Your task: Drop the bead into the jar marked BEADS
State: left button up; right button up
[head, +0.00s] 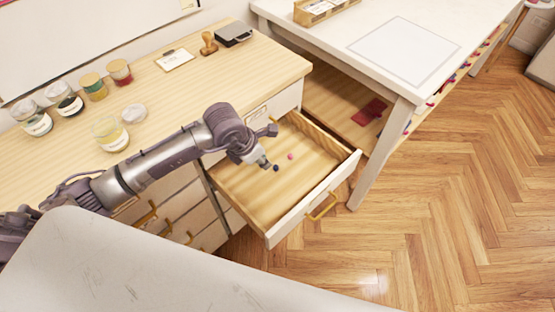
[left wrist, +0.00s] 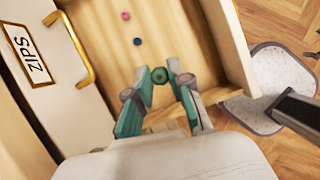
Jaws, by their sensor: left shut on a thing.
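My left gripper (head: 264,163) reaches down into the open wooden drawer (head: 324,190) from the left. In the left wrist view its fingertips (left wrist: 160,74) are shut on a small green bead (left wrist: 159,75). A pink bead (head: 291,156) and a dark blue bead (head: 276,168) lie on the drawer floor, both also in the left wrist view (left wrist: 126,16) (left wrist: 137,41). Several labelled jars stand on the desk at the left. The nearest jar (head: 110,135) looks open, with a pale lid (head: 134,113) beside it. The jar labels are too small to read. My right gripper is out of view.
A stamp (head: 208,43), a dark ink pad (head: 234,34) and a card (head: 175,60) lie on the desk. A white table (head: 372,60) stands at the right. The desk's middle is clear.

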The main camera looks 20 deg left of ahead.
pick_arm(q)
jog(key=s+a+r+p, duration=0.2)
jog(key=a+r, duration=0.3)
jog(key=a, duration=0.1)
jog(key=s+a+r+p, duration=0.1)
jog(key=s+a+r, duration=0.1)
jog(key=a+r, duration=0.3)
jog(key=s+a+r+p, duration=0.2)
jog(key=a+r, duration=0.3)
jog(key=a, duration=0.4)
jog(key=shift+r+p, duration=0.15)
jog(key=shift+p, duration=0.2)
jog(key=s+a+r+p, duration=0.2)
jog(key=a+r+p, duration=0.1)
jog(key=a+p, duration=0.5)
jog(key=s+a+r+p, duration=0.2)
jog(key=a+r+p, duration=0.2)
jog(key=a+p, duration=0.4)
jog(key=shift+s+p, duration=0.35)
jog(key=shift+p, duration=0.5)
jog(key=shift+b+x, duration=1.05)
jog(key=shift+b, duration=0.25)
jog(key=shift+s+a+f, duration=0.1)
jog(key=shift+f, duration=0.1)
jog(key=shift+f+b, duration=1)
jog(key=shift+f, duration=0.1)
